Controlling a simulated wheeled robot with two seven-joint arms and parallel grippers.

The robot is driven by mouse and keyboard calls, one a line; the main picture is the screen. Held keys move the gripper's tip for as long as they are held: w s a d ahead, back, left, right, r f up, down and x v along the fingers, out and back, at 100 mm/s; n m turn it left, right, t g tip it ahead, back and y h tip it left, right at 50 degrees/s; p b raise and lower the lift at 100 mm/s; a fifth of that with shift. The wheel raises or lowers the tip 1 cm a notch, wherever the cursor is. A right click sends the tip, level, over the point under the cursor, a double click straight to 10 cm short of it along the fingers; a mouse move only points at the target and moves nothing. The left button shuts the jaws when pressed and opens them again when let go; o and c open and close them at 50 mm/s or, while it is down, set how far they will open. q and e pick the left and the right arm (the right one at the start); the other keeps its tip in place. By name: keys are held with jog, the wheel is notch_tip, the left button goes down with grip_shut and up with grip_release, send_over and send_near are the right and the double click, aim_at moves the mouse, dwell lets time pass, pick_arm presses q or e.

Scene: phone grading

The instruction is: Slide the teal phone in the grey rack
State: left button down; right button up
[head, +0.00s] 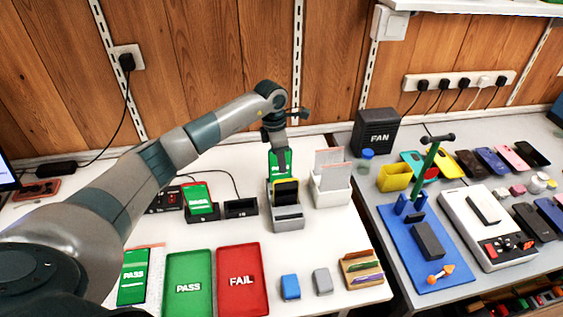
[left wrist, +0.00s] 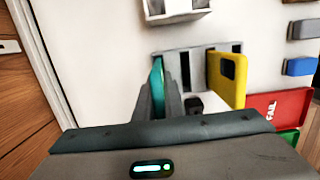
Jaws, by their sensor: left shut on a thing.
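My left gripper (head: 281,160) is shut on the teal phone (head: 273,163), which stands upright with a green lit screen facing the head camera. The grey rack (head: 288,224) is below it, and a yellow phone (head: 286,192) with a dark screen stands in it, hiding the teal phone's lower end. In the left wrist view the gripper (left wrist: 172,88) holds the teal phone (left wrist: 157,88) edge-on at the left end of the slotted rack (left wrist: 197,54), beside the yellow phone (left wrist: 228,80). I cannot tell whether its lower edge is inside a slot. My right gripper is not in view.
A white holder (head: 332,196) with cards stands close right of the rack. Another phone (head: 198,196) sits in a dark dock to its left. The green PASS tray (head: 188,305) and red FAIL tray (head: 243,302) lie in front. Table between trays and rack is clear.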

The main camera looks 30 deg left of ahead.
aim_at(277, 168)
pick_arm(q)
jog(key=shift+f, duration=0.3)
jog(key=shift+a+f+b, duration=0.1)
jog(key=shift+f+b, duration=0.1)
jog(key=shift+b, duration=0.15)
jog(key=shift+s+a+f+b, duration=0.1)
jog(key=shift+a+f+b, duration=0.15)
jog(key=shift+f+b, duration=0.25)
jog(key=shift+a+f+b, duration=0.2)
jog(key=shift+f+b, duration=0.1)
jog(key=shift+f, duration=0.3)
jog(key=c, duration=1.8)
grip_release()
jog(key=shift+s+a, duration=0.1)
jog(key=shift+o, duration=0.2)
jog(key=shift+r, duration=0.1)
jog(key=shift+w+d+r+p, duration=0.15)
jog(key=shift+r+p, duration=0.5)
jog(key=shift+r, duration=0.65)
jog(key=shift+d+r+p, duration=0.3)
jog(key=shift+r+p, duration=0.35)
jog(key=shift+r, duration=0.65)
jog(key=shift+w+d+r+p, duration=0.15)
jog(key=shift+r+p, duration=0.5)
jog(key=shift+r, duration=0.65)
jog(key=shift+s, duration=0.1)
